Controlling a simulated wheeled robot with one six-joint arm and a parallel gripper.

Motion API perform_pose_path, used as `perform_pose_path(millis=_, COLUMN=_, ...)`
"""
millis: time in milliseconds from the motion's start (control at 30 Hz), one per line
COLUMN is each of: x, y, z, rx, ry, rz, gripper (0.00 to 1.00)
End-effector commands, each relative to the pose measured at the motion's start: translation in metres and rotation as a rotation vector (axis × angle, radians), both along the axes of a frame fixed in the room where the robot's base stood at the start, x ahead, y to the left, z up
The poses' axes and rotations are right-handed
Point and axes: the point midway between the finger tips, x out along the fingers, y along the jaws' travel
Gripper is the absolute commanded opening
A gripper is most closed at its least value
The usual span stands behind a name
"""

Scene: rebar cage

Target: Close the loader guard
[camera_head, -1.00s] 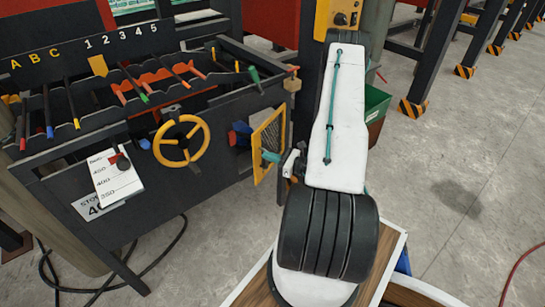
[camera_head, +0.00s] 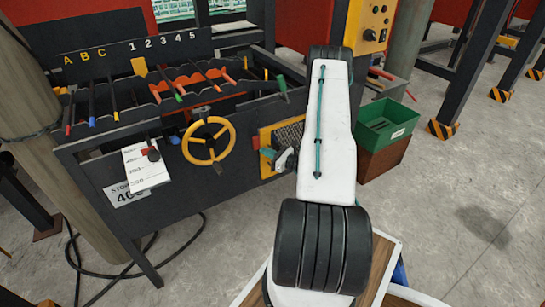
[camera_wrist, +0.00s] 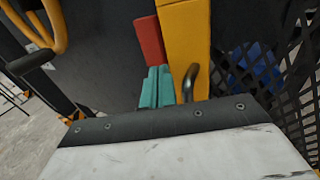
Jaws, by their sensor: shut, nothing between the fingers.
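The loader guard (camera_head: 266,153) is a yellow-framed black mesh panel on the right of the dark machine front. In the head view it lies close to the machine face; I cannot tell whether it is fully flush. In the wrist view its yellow frame bar (camera_wrist: 184,45) stands upright, with a grey bent handle (camera_wrist: 188,82) and mesh at the right. A red block (camera_wrist: 148,42) is beside the bar. My gripper (camera_wrist: 160,82) has teal fingers, shut and empty, beside the bar's lower part. I cannot tell whether they touch it. My wrist hides part of the guard.
A yellow handwheel (camera_head: 208,141) sits left of the guard on the machine front. A green bin (camera_head: 386,124) stands right of my arm. A blue part (camera_wrist: 262,66) shows behind the mesh. Open floor lies at the right, and a black cable (camera_head: 75,260) at lower left.

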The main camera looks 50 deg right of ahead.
Motion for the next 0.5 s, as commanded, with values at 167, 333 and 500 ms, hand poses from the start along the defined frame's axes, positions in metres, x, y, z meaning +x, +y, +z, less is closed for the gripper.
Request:
perform_pose_path(millis=167, x=0.0094, y=-0.0029, z=0.0000, rx=0.000, ry=0.000, rz=-0.001, gripper=0.00)
perform_pose_path(millis=333, x=0.0121, y=-0.0040, z=0.0004, rx=-0.001, ry=0.000, rz=-0.001, gripper=0.00)
perform_pose_path(millis=500, x=0.0128, y=-0.0046, z=0.0009, rx=-0.003, ry=-0.001, rz=0.000, gripper=0.00)
